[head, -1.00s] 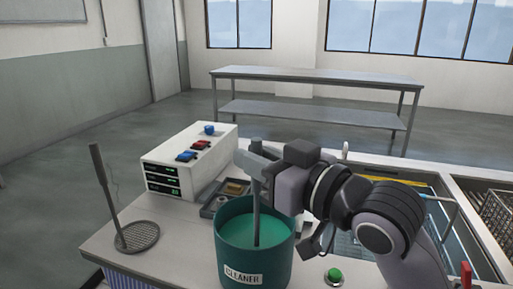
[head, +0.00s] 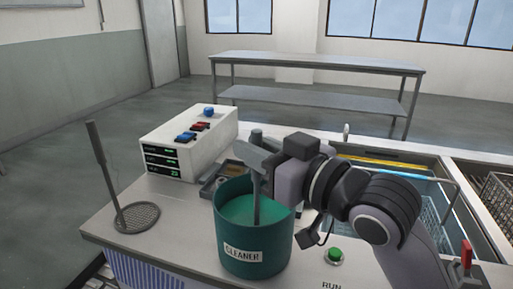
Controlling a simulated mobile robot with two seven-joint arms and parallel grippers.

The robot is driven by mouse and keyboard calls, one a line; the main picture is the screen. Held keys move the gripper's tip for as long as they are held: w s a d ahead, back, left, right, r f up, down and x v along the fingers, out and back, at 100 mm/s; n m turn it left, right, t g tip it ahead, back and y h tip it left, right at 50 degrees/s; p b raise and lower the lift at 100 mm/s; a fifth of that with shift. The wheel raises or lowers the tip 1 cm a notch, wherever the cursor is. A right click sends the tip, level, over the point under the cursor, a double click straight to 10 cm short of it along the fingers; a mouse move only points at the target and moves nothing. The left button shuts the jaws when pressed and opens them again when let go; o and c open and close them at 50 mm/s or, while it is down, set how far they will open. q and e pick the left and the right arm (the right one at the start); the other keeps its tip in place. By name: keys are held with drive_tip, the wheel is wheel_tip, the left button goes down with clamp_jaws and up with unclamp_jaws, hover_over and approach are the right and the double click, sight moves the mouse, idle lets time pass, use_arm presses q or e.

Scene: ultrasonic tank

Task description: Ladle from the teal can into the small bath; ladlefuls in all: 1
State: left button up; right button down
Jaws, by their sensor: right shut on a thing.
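The teal can (head: 245,255), labelled CLEANER, stands on the bench with pale green liquid inside. My right gripper (head: 258,160) is over the can, shut on the grey handle of the ladle (head: 257,205). The handle stands nearly upright in the can and its lower end is in the liquid, so the bowl is hidden. A bath (head: 431,204) with a wire basket is sunk in the bench to the right, partly hidden by my right arm; I cannot tell if it is the small one. My left gripper is not in view.
A white control box (head: 187,150) with switches stands behind the can, beside a small grey tray (head: 208,188). A round mesh skimmer (head: 137,217) with an upright handle is at left. A green RUN button (head: 334,255) is right of the can. A second basket (head: 497,205) is far right.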

drive_tip(key=shift+r, duration=0.15)
idle(0.4)
wheel_tip(320, 180, up, 3)
drive_tip(key=p, duration=0.3)
drive_tip(key=shift+r+p, duration=0.25)
drive_tip(key=shift+p, duration=0.2)
drive_tip(key=shift+r+p, duration=0.4)
drive_tip(key=shift+p, duration=0.05)
wheel_tip(320, 180, up, 5)
drive_tip(key=p, duration=0.5)
drive_tip(key=shift+f, duration=0.15)
wheel_tip(320, 180, up, 3)
drive_tip(key=shift+r+p, duration=0.1)
drive_tip(key=shift+p, duration=1)
drive_tip(key=shift+r, duration=0.2)
wheel_tip(320, 180, up, 5)
hover_over(259, 127)
drive_tip(key=shift+w+a+f, duration=0.15)
